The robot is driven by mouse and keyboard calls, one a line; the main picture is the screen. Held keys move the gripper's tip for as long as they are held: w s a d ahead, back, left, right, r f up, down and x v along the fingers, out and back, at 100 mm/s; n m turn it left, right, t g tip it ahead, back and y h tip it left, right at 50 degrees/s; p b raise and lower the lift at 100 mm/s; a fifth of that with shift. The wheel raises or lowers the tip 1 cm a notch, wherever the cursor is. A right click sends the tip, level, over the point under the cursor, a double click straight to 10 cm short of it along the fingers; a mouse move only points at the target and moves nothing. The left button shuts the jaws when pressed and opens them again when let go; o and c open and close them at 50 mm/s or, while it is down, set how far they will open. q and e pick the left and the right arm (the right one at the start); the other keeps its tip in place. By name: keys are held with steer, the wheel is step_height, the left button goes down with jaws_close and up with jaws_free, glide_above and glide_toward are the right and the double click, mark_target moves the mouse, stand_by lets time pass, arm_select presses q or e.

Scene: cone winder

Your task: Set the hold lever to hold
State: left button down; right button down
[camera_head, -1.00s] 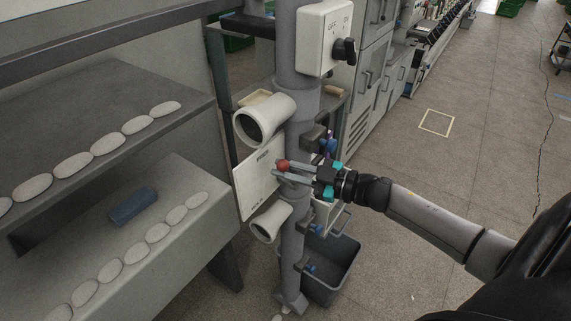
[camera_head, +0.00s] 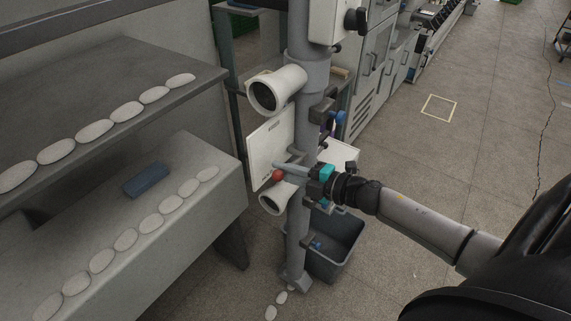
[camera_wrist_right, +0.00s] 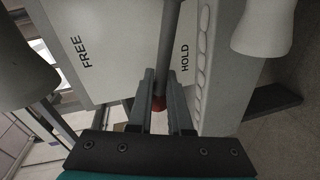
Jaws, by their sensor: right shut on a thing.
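The hold lever is a grey rod with a red knob (camera_head: 278,175), in front of the lower edge of a white label plate (camera_head: 268,145) on the grey post. In the right wrist view the plate (camera_wrist_right: 120,50) reads FREE on the left and HOLD on the right. The lever rod (camera_wrist_right: 169,40) lies beside the word HOLD. My right gripper (camera_head: 287,170) is shut on the hold lever at its red knob (camera_wrist_right: 159,102), which shows between the fingers (camera_wrist_right: 161,88). My left gripper is not in view.
White tubes sit on the post above (camera_head: 285,87) and below (camera_head: 272,200) the plate. A switch box (camera_head: 328,20) is higher up. A grey bin (camera_head: 335,255) stands at the post's foot. Shelves with white oval pieces (camera_head: 125,112) stand left. Floor to the right is open.

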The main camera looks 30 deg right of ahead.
steer(key=shift+d+f+n+t+h+b, duration=0.15)
steer(key=shift+f+n+t+h+b, duration=0.3)
steer(key=shift+f+n, duration=0.6)
steer(key=c, duration=1)
jaws_free()
steer(key=shift+w+d+f, duration=0.1)
steer(key=shift+w+f, duration=0.05)
steer(key=shift+o, duration=0.7)
steer(key=shift+g, duration=0.25)
steer(key=shift+a, duration=0.2)
steer(key=shift+s, duration=0.2)
steer(key=v, duration=1.5)
steer(key=shift+b, duration=0.4)
